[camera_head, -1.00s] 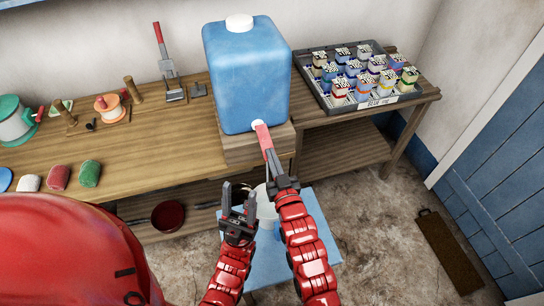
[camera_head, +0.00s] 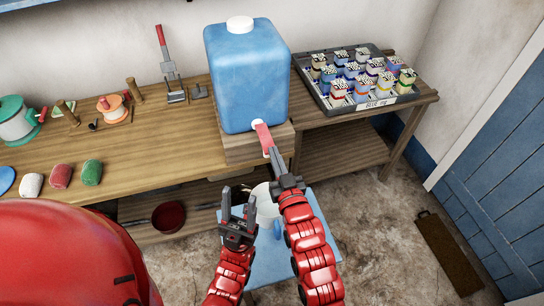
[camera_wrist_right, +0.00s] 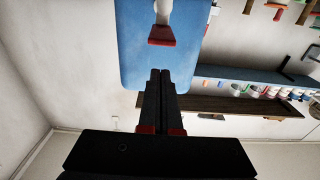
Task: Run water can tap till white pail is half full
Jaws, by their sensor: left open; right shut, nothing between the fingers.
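The blue water can (camera_head: 247,75) stands upright on a wooden block at the bench's front edge. Its tap (camera_head: 262,132) has a white spout and a red lever, and it also shows in the right wrist view (camera_wrist_right: 162,36). My right gripper (camera_head: 271,155) is shut and empty at the lever; in the wrist view its tips (camera_wrist_right: 160,72) sit just short of the red part. The white pail (camera_head: 266,203) is below the tap, partly hidden by my right gripper. Its water level and any stream are not visible. My left gripper (camera_head: 238,203) is open and empty, left of the pail.
A blue stool (camera_head: 265,268) is under the pail. A tray of small pots (camera_head: 360,75) is right of the can. A clamp tool (camera_head: 170,75), spools and coloured lumps lie on the bench (camera_head: 150,140). A dark red pan (camera_head: 168,215) is on the lower shelf.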

